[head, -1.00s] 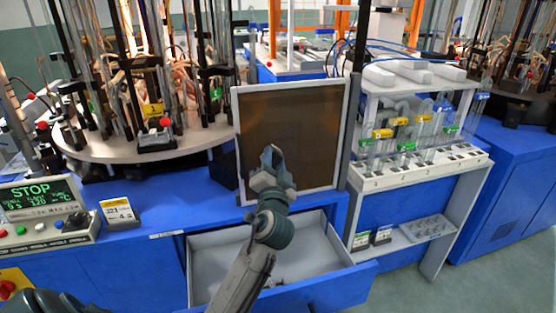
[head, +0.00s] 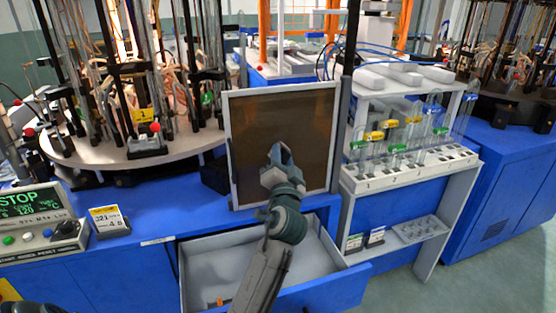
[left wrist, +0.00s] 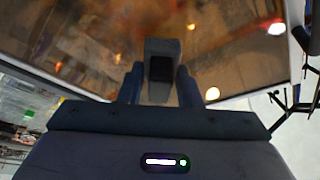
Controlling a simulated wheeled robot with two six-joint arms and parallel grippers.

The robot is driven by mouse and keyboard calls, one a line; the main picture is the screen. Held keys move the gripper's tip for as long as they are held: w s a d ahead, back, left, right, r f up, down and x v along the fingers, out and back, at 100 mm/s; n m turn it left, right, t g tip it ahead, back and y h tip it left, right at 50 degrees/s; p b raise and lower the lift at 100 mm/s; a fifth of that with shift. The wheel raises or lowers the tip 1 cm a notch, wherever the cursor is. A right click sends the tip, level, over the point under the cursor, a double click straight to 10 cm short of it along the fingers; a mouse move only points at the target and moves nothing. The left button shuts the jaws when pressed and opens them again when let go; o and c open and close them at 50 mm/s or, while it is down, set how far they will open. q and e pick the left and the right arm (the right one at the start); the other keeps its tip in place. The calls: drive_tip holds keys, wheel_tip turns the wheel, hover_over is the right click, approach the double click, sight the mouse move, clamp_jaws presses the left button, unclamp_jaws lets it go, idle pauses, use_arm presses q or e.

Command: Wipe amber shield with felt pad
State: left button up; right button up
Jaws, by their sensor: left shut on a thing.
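The amber shield (head: 285,125) stands upright on the blue bench in the head view, a dark brown pane in a pale frame. My left gripper (head: 279,155) is in front of its lower middle part. In the left wrist view the shield (left wrist: 75,35) fills the upper picture, with smudge-like patches and reflections on it. There my left gripper (left wrist: 160,85) is shut on a grey block with a dark face, which looks like the felt pad (left wrist: 161,48). The pad is at or very near the pane; I cannot tell whether it touches. My right gripper is not in view.
An open grey drawer (head: 207,265) juts out below the shield, with a small orange item inside. A round carousel (head: 95,150) with rods stands left. A rack of glass tubes (head: 410,165) stands right. A control panel (head: 40,235) sits at far left.

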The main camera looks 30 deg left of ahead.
use_arm(q)
drive_tip(key=shift+w+d+b, duration=0.7)
drive_tip(key=shift+w+d, duration=0.4)
drive_tip(key=shift+w, duration=0.3)
drive_tip(key=shift+r+p, duration=0.7)
drive_tip(key=shift+r, duration=0.15)
drive_tip(key=shift+s+a+p, duration=0.35)
drive_tip(key=shift+s+a, duration=0.7)
drive_tip(key=shift+s, duration=0.15)
drive_tip(key=shift+s+a, duration=1.55)
drive_tip(key=shift+s, duration=0.3)
drive_tip(key=shift+r+p, duration=0.7)
drive_tip(key=shift+p, duration=0.25)
drive_tip(key=shift+w+d+f, duration=0.1)
drive_tip(key=shift+w+d, duration=0.1)
drive_tip(key=shift+d, duration=0.05)
drive_tip(key=shift+w+d+b, duration=0.55)
drive_tip(key=shift+w+d, duration=0.5)
drive_tip(key=shift+w, duration=0.3)
drive_tip(key=shift+w+d+b, duration=0.55)
drive_tip(key=shift+w+d, duration=0.4)
drive_tip(key=shift+w, duration=0.1)
drive_tip(key=shift+w+d, duration=0.4)
drive_tip(key=shift+w, duration=0.05)
drive_tip(key=shift+s, duration=0.1)
